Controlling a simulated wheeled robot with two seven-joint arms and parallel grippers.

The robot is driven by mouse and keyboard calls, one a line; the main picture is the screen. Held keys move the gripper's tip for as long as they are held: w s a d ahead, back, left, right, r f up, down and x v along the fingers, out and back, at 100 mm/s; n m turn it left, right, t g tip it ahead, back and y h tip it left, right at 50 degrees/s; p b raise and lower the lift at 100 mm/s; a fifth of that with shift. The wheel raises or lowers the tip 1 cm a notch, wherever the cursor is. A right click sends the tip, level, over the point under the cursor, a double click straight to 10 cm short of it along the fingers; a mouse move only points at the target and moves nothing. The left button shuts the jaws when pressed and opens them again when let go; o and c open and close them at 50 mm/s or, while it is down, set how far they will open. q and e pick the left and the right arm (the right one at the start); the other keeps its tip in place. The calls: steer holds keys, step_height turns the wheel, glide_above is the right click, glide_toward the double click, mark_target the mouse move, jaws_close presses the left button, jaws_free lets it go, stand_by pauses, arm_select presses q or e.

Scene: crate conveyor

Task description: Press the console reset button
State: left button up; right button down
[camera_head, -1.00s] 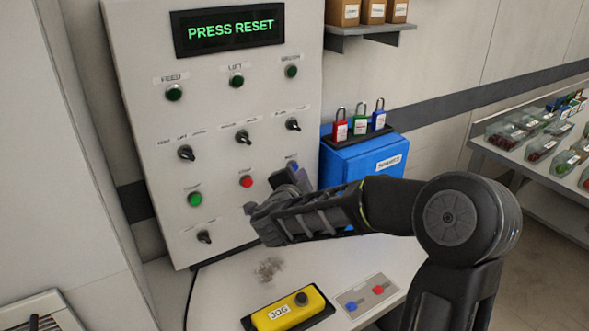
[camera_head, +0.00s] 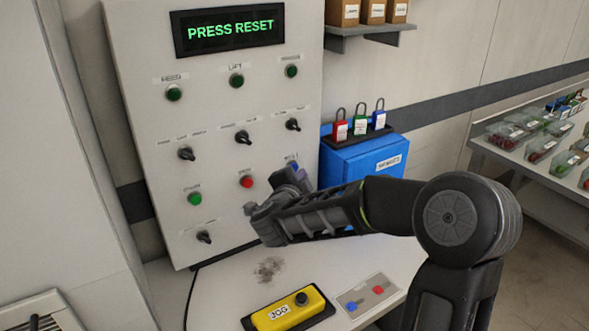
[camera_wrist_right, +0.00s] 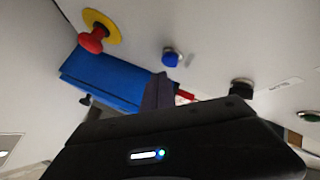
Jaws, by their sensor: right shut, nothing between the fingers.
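The console panel (camera_head: 150,135) stands upright, and its display (camera_head: 228,25) reads PRESS RESET in green. A blue button (camera_wrist_right: 171,58) shows on the panel in the right wrist view. In the head view only a bit of blue shows beside my gripper, and the button there is mostly hidden. My right gripper (camera_head: 291,178) is shut and empty, close in front of the panel's lower right part. In the wrist view a dark fingertip (camera_wrist_right: 159,92) lies below the blue button in the picture; I cannot tell whether it touches anything. My left gripper is not in view.
A red button (camera_head: 246,182) and a green button (camera_head: 195,199) sit left of my gripper. A red mushroom button (camera_wrist_right: 93,38) on a yellow disc shows in the wrist view. A blue box (camera_head: 365,160) with padlocks stands right. A yellow JOG box (camera_head: 275,314) lies on the desk.

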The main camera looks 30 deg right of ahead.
steer(key=shift+w, duration=0.15)
stand_by(0.5)
steer(key=shift+w, duration=0.3)
steer(key=shift+w, duration=0.4)
stand_by(0.7)
steer(key=shift+s, duration=0.8)
steer(key=shift+s, duration=0.15)
steer(key=s, duration=0.4)
steer(key=shift+s+a, duration=0.1)
steer(key=shift+s, duration=0.3)
stand_by(0.9)
